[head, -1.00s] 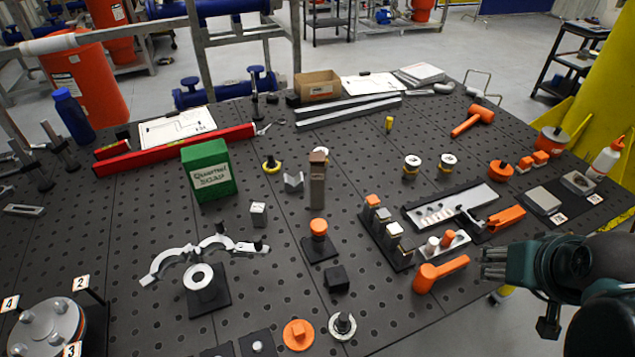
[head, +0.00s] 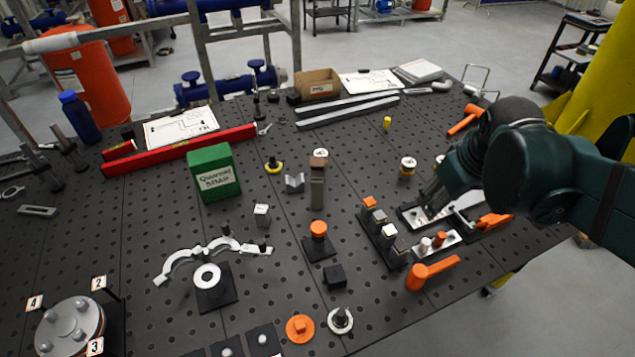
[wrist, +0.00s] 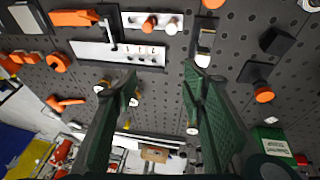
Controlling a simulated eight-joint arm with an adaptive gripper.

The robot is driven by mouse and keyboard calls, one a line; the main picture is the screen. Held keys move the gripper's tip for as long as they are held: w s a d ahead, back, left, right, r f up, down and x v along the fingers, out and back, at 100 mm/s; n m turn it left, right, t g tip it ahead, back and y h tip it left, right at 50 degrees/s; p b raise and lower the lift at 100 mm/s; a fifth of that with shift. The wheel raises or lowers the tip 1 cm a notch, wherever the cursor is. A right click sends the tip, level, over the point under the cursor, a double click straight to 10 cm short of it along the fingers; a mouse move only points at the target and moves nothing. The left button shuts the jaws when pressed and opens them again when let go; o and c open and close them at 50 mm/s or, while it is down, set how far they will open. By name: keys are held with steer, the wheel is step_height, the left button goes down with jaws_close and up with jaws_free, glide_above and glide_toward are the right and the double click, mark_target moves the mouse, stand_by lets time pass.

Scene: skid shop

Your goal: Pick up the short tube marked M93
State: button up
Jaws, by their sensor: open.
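No marking M93 is legible, so I cannot tell which piece is the short tube. Candidates are short, round, white-topped pieces with yellowish parts. One (head: 408,165) stands left of my arm in the head view. Another (head: 439,160) is partly hidden behind my gripper (head: 428,204). Two such pieces show near the left finger in the wrist view, one of them (wrist: 100,88) just left of it and the other partly covered. My gripper is open and empty, fingers spread apart in the wrist view (wrist: 160,72), above the area of the steel plate (head: 410,217).
A block rack (head: 384,238) and a small tray with pegs (head: 433,243) stand close to the steel plate. An orange mallet (head: 463,124) lies behind, and an orange handle (head: 437,270) lies in front.

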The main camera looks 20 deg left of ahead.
steer(key=w+a+n+g+p, duration=0.1)
steer(key=w+a+n+p, duration=0.2)
steer(key=a, duration=0.5)
steer(key=w+a+n+g+p, duration=0.1)
steer(key=w+a+n+p, duration=0.2)
steer(key=a, duration=0.5)
steer(key=n+g+h+p, duration=0.1)
steer(key=n+g+p, duration=0.1)
steer(key=n+p, duration=0.4)
glide_above(317, 187)
steer(key=w, duration=0.2)
steer(key=shift+n, duration=0.4)
step_height(317, 187, down, 7)
steer(key=shift+w+d+f+b, duration=0.1)
steer(key=shift+w+b, duration=0.05)
steer(key=shift+b, duration=0.25)
steer(key=shift+a+f, duration=0.3)
steer(key=shift+a, duration=0.25)
steer(key=shift+f, duration=0.15)
steer(key=shift+f, duration=1.15)
steer(key=shift+f, duration=0.1)
steer(key=shift+s+d+f+p, duration=0.1)
steer(key=shift+f+p, duration=0.15)
steer(key=shift+f, duration=1.05)
steer(key=shift+s+d+f+p, duration=0.1)
steer(key=shift+f+p, duration=0.1)
steer(key=shift+f, duration=1.05)
steer(key=shift+c, duration=0.3)
